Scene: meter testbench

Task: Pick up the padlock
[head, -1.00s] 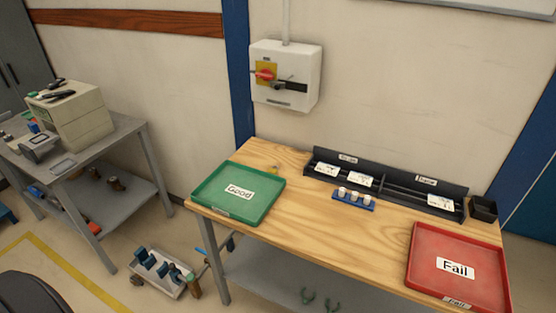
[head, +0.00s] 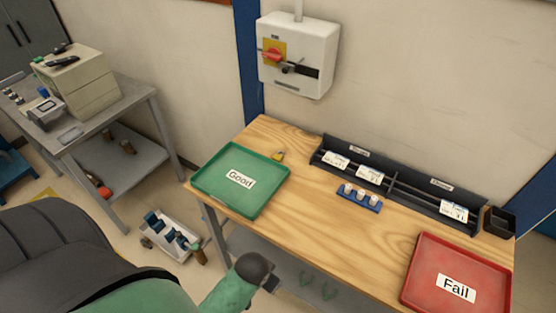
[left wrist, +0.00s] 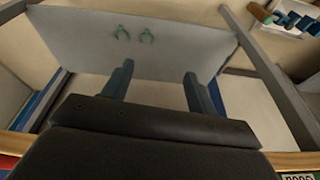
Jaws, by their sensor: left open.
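The padlock (head: 279,155) is a small yellow thing on the wooden table, just beyond the right back corner of the green Good tray (head: 210,181). It is too small to show detail, and I do not make it out in the left wrist view. My left gripper (head: 272,284) is at the table's front edge, below and in front of the Good tray, well apart from the padlock. In the left wrist view its two fingers (left wrist: 160,82) are spread with nothing between them. My right gripper is not in view.
A red Fail tray (head: 424,290) lies at the table's right. A black rack (head: 400,181) and a blue holder (head: 347,196) stand at the back. A switch box (head: 316,50) hangs on the wall. Green clips (left wrist: 146,36) lie on the lower shelf (left wrist: 195,50).

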